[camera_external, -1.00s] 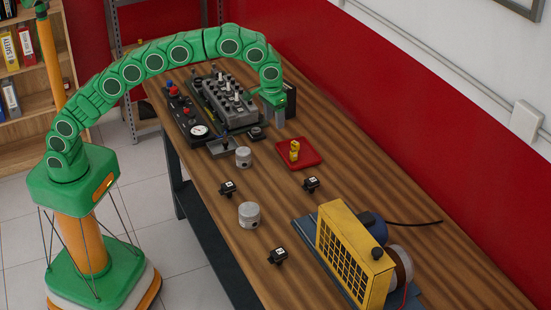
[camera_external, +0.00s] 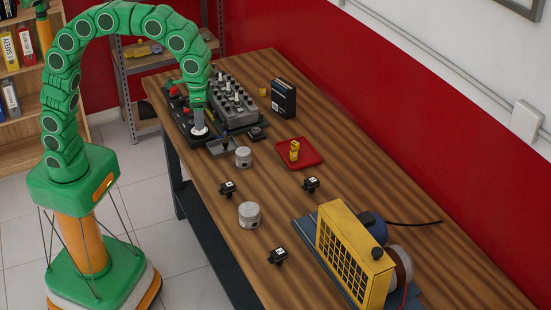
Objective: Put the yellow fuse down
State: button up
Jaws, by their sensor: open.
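A small yellow piece (camera_external: 262,91), which looks like the yellow fuse, rests on the table between the grey engine block and a black box. Another yellow piece (camera_external: 294,151) stands on a red tray (camera_external: 312,160) at the middle of the table; it is too small to tell what it is. My gripper (camera_external: 199,125) points down over the black gauge panel, in front of the engine block and well to the left of both yellow pieces. It is open and nothing shows in it. Its fingertips are small and hard to make out against the white gauge.
The grey engine block (camera_external: 232,102) and black gauge panel (camera_external: 177,112) fill the table's far end. The black box (camera_external: 284,99) stands near the wall. Pistons (camera_external: 249,215) and small black parts (camera_external: 278,256) lie nearer. A yellow radiator unit (camera_external: 354,255) stands at the near right.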

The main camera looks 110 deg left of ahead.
jog(key=s+d+f+m, duration=0.2)
jog(key=s+d, duration=0.1)
jog(key=s, duration=0.9)
jog(key=s+d+f+m+g, duration=0.1)
jog(key=s+d, duration=0.3)
jog(key=s, duration=0.8)
jog(key=s+d+f+m, duration=0.2)
jog(key=s+d+f, duration=0.1)
jog(key=s, duration=1)
jog(key=shift+d+m, duration=0.3)
jog(key=shift+a, duration=0.1)
